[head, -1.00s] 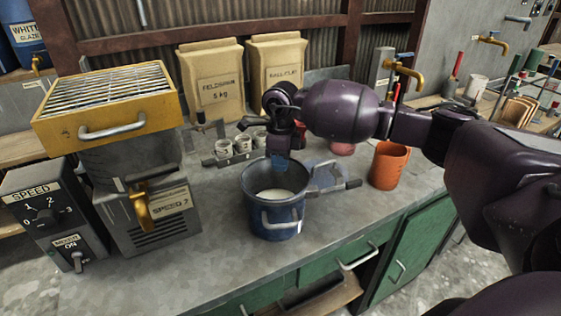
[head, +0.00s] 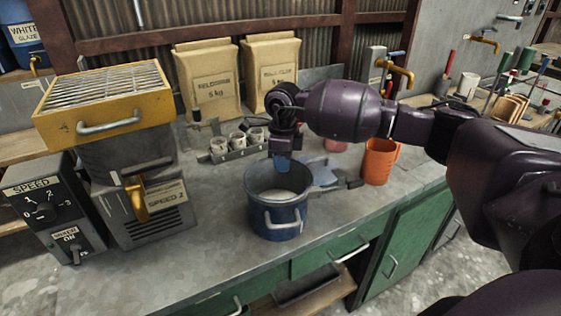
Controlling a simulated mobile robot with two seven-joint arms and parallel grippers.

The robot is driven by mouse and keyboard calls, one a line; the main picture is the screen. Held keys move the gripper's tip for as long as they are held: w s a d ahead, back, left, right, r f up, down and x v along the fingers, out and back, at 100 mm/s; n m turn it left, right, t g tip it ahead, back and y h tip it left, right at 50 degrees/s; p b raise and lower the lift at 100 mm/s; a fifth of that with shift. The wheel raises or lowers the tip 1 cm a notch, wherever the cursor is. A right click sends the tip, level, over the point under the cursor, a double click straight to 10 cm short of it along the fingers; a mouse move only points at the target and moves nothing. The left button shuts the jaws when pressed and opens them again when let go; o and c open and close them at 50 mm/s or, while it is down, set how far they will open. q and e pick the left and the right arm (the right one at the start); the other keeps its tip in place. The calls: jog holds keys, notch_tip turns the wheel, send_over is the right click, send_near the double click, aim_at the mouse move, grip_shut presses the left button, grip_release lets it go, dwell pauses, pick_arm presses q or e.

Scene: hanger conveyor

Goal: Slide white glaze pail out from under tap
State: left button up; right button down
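The blue metal pail (head: 278,222) with a pale handle and white liquid (head: 279,195) in it stands upright on the grey bench. It is right of the brass tap (head: 137,199) on the yellow-topped machine, clear of the spout. My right gripper (head: 283,165) points down at the pail's far rim, its blue tip overlapping the inside of the far wall. Whether its fingers are closed on the rim is too small to tell. My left gripper is not in view.
A grey flat object (head: 322,174) with a dark handle lies just behind the pail. A rack of small cups (head: 237,144) and an orange jug (head: 379,161) stand behind it. Two sacks (head: 209,82) stand at the back. Bare bench lies left of the pail.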

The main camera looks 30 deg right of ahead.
jog(key=c, duration=1.2)
grip_release()
jog(key=shift+w, duration=0.1)
jog(key=shift+r, duration=0.1)
jog(key=r, duration=1)
jog(key=shift+w+d+r, duration=0.15)
jog(key=shift+d+r, duration=0.05)
jog(key=shift+r, duration=0.15)
jog(key=shift+f, duration=0.1)
